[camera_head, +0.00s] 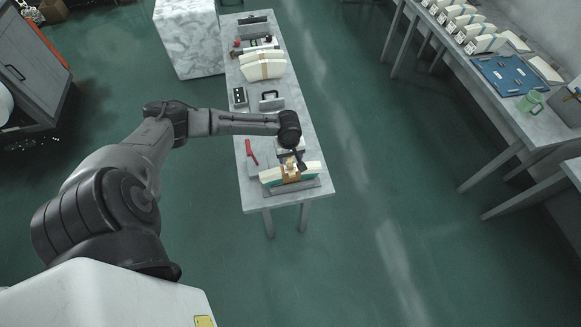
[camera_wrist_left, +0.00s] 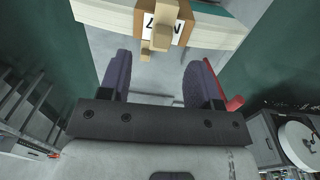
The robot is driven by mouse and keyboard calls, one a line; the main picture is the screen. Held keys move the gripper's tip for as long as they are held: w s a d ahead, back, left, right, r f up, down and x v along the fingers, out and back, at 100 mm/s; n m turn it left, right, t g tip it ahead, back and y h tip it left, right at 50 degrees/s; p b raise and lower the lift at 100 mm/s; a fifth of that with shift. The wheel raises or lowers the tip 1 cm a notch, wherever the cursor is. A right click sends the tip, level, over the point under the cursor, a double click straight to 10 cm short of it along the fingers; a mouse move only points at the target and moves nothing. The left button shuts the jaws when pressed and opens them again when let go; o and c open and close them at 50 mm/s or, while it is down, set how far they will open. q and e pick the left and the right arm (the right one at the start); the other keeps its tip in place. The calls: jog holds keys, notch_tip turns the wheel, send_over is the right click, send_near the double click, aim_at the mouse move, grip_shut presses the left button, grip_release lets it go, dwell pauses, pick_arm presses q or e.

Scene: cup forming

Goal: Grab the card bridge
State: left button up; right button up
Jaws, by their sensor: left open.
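The tan card bridge (camera_head: 291,169), a small wooden-looking bracket, straddles a cream and green block (camera_head: 308,170) near the front end of the long narrow table (camera_head: 258,203). In the left wrist view the card bridge (camera_wrist_left: 181,32) is at the top centre, framing a white card with dark marks, and a tan bar sticks out toward the camera. My left gripper (camera_head: 293,155) is over the table's front end, close to the bridge. In the left wrist view its two dark fingers (camera_wrist_left: 158,78) are apart with nothing between them, and the bridge lies just beyond their tips.
A red-handled tool (camera_head: 252,152) lies left of the gripper; something red also shows beside the right finger in the wrist view (camera_wrist_left: 235,103). Farther along the table are a dark-handled piece (camera_head: 271,100) and another cream block group (camera_head: 264,67). Green floor surrounds the table.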

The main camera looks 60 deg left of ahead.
aim_at(290, 164)
pick_arm(q)
jog(key=shift+f, duration=2.8)
jog(key=c, duration=1.1)
jog(key=shift+o, duration=0.2)
jog(key=shift+r, duration=0.15)
